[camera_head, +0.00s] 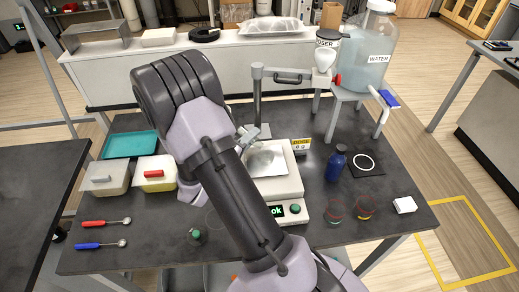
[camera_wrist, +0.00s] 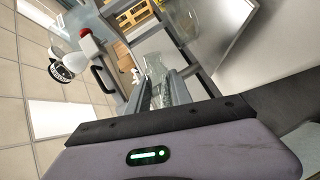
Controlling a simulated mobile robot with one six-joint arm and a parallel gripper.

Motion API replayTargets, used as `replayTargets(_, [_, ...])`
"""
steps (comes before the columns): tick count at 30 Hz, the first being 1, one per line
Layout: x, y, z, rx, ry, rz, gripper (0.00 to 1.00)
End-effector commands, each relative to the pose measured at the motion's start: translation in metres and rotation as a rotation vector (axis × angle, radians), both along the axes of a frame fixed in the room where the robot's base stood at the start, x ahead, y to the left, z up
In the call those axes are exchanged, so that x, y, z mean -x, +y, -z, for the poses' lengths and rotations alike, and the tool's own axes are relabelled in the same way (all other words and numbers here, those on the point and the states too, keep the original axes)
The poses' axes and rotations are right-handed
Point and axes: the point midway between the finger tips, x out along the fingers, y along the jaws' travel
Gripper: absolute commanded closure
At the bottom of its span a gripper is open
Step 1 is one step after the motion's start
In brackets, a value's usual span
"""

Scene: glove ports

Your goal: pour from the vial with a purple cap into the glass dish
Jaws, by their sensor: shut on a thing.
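My gripper shows in the wrist view (camera_wrist: 163,92), its two grey fingers shut on a clear glass vessel (camera_wrist: 155,65). I see no purple cap on it, and I cannot tell whether it is the vial. In the head view my arm mostly hides the gripper, which is near the weighing scale's grey pan (camera_head: 265,158). The scale's display (camera_head: 291,209) reads "ok". I cannot tell which thing is the glass dish.
A blue bottle (camera_head: 337,164) stands right of the scale. A doser (camera_head: 323,72) and a water tank (camera_head: 366,55) are behind. A green-capped vial (camera_head: 195,237), two spoons (camera_head: 103,222), two boxes (camera_head: 155,174) and a teal tray (camera_head: 130,144) are on the left.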

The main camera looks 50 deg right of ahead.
Motion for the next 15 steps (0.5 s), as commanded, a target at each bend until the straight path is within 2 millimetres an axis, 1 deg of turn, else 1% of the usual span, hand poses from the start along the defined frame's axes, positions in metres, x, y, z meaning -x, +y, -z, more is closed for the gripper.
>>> replayTargets(15, [0.0027, -0.0006, -0.0012, -0.011, -0.08, 0.001, 1.0])
